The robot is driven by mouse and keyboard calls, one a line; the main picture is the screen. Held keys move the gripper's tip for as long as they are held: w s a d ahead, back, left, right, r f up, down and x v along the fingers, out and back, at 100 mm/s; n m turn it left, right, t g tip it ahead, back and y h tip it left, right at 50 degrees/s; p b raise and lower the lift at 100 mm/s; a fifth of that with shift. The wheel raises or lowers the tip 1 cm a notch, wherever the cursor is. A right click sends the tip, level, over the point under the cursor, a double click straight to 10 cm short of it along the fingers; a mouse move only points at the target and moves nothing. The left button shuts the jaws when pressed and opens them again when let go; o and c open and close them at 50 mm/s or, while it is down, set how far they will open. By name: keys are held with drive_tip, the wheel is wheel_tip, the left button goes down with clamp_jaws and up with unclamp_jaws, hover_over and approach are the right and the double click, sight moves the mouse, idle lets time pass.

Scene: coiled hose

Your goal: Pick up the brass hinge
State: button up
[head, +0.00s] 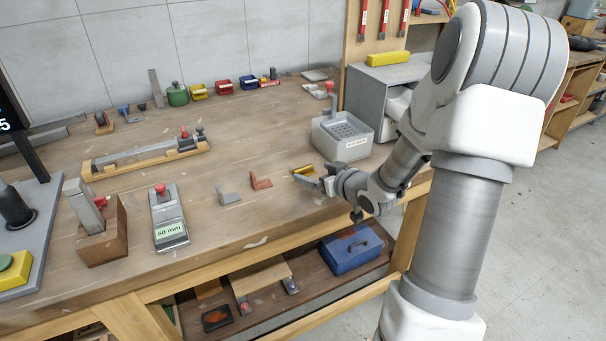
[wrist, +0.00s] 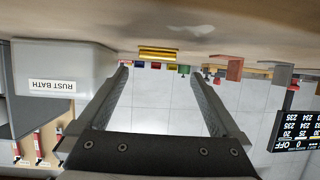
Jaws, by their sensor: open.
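The brass hinge (head: 304,171) lies on the workbench near its front right part, a small yellow folded piece. In the upside-down wrist view the brass hinge (wrist: 158,54) shows centred ahead of the two fingertips, resting on the bench top. My gripper (head: 315,184) is low over the bench beside the hinge, on its near side. In the wrist view my gripper (wrist: 158,72) is open, with nothing between its fingers. In the head view the fingers partly overlap the hinge's lower edge, so contact is hard to tell.
A rust-red bracket (head: 261,182) and a grey bracket (head: 229,195) stand left of the hinge. The grey rust bath (head: 343,137) stands behind it and also shows in the wrist view (wrist: 50,75). A 60 mm labelled metal block (head: 169,215) stands further left.

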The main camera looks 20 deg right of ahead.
sight(305, 169)
drive_tip(key=shift+d+b+x, duration=0.15)
drive_tip(key=shift+b+x, duration=0.25)
drive_tip(key=shift+x, duration=1.05)
drive_tip(key=shift+d+b+x, duration=0.15)
drive_tip(key=shift+b+x, duration=0.2)
drive_tip(key=shift+x, duration=1.15)
drive_tip(key=shift+f, duration=0.15)
drive_tip(key=c, duration=1.3)
